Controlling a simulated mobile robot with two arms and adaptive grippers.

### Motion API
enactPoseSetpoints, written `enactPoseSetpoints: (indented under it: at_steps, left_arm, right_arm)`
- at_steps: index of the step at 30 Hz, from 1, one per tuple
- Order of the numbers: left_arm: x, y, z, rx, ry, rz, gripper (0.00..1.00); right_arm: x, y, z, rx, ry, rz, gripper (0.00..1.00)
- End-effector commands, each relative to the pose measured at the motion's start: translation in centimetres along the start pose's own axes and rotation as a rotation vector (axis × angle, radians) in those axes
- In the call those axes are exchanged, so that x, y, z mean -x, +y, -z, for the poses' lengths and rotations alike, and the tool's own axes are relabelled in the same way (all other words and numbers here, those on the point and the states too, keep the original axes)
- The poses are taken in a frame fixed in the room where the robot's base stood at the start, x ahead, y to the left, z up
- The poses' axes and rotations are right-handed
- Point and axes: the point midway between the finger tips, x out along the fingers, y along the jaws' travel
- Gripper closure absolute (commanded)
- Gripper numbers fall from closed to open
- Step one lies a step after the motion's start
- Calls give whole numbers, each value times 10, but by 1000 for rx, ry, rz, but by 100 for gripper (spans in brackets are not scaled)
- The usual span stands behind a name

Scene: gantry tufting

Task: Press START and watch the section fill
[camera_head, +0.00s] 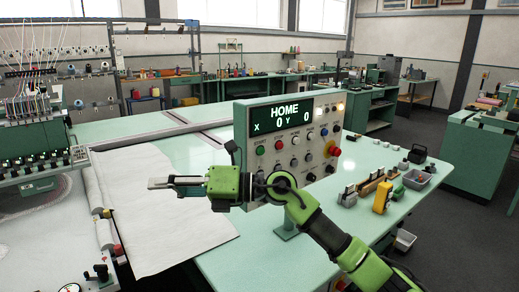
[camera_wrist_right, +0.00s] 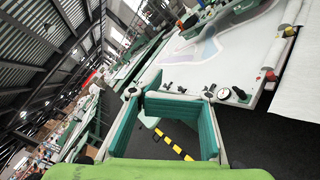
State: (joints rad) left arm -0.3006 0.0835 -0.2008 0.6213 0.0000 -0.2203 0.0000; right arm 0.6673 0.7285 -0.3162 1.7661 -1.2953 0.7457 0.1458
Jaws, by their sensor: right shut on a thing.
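The control panel (camera_head: 286,128) is a pale upright box with a dark display (camera_head: 285,114) reading HOME, X 0, Y 0. A green button (camera_head: 260,150) and a red button (camera_head: 278,145) sit below the display among several others; their labels are too small to read. A red mushroom knob (camera_head: 333,150) is at the lower right. My right gripper (camera_head: 163,184) is left of the panel, fingers pointing left, away from the buttons. My left gripper is out of view.
White cloth (camera_head: 155,205) lies on the green table left of the panel. The tufting machine (camera_head: 35,140) with threads stands at far left.

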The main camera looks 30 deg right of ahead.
Motion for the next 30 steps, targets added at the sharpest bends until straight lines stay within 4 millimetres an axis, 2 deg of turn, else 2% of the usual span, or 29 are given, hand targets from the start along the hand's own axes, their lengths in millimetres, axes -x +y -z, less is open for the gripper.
enactPoseSetpoints:
  at_steps: [1, 5, 8, 12, 15, 18, 21, 25, 30]
  left_arm:
    - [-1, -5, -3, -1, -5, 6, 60]
    - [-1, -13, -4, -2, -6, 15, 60]
    - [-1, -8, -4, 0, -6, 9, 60]
    - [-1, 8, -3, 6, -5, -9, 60]
    - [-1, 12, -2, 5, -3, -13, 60]
    - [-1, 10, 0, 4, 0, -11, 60]
    - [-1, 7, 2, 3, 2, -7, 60]
    - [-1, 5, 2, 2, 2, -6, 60]
    - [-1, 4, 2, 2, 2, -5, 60]
  right_arm:
    - [10, 5, -16, 93, 34, 54, 100]
    - [38, -11, -34, 259, 160, 244, 100]
    - [72, -25, -55, 357, 234, 417, 100]
    - [136, -38, -93, 435, 299, 678, 100]
    - [185, -41, -117, 448, 320, 848, 100]
    - [226, -39, -134, 441, 325, 980, 100]
    - [256, -35, -143, 425, 325, 1070, 100]
    - [274, -33, -148, 411, 324, 1124, 100]
    - [277, -33, -148, 407, 326, 1133, 100]
